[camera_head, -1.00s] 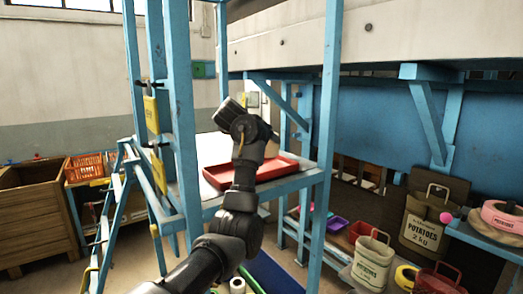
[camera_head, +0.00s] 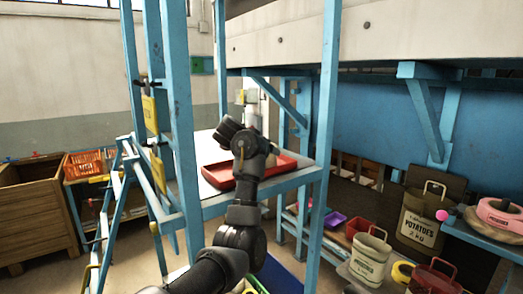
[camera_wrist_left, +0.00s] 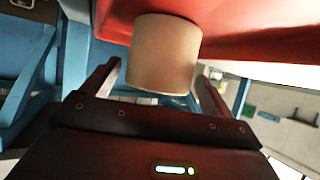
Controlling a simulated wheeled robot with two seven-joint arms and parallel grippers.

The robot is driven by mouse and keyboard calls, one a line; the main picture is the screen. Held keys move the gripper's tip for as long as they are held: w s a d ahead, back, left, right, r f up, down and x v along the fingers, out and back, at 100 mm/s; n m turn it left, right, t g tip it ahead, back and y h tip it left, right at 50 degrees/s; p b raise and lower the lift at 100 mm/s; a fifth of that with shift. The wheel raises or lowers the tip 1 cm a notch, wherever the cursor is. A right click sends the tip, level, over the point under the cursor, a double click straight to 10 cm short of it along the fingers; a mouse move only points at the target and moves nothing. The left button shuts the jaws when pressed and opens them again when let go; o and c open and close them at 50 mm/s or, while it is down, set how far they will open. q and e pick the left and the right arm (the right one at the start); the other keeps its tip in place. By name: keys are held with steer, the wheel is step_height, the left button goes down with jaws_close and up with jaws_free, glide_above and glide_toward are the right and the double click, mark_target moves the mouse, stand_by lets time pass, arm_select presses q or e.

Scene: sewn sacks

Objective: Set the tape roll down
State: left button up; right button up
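The tape roll (camera_wrist_left: 165,55), a tan cylinder, shows in the left wrist view just ahead of my left gripper (camera_wrist_left: 158,72). The two fingers are spread on either side of the roll's near end, with a visible gap at the left finger. The roll's far end meets the red surface of the tray (camera_wrist_left: 260,22); whether it rests on it is hard to tell. In the head view the red tray (camera_head: 274,171) lies on the blue-framed shelf, partly behind my left arm, which hides the fingers and roll. My right gripper is out of view.
Blue posts (camera_head: 325,110) stand at the shelf's front, close to my arm. A blue stepladder (camera_head: 113,205) and wooden crate (camera_head: 37,215) are at left. Potato sacks (camera_head: 420,222) and a pink ring-shaped item (camera_head: 499,212) are at right.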

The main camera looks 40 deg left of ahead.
arm_select(q)
steer(key=shift+o, duration=0.6)
steer(key=shift+r, duration=0.1)
steer(key=shift+r+p, duration=0.3)
steer(key=shift+p, duration=0.05)
steer(key=p+v, duration=0.4)
steer(key=v, duration=0.3)
steer(key=shift+s, duration=0.2)
steer(key=shift+d+f, duration=0.1)
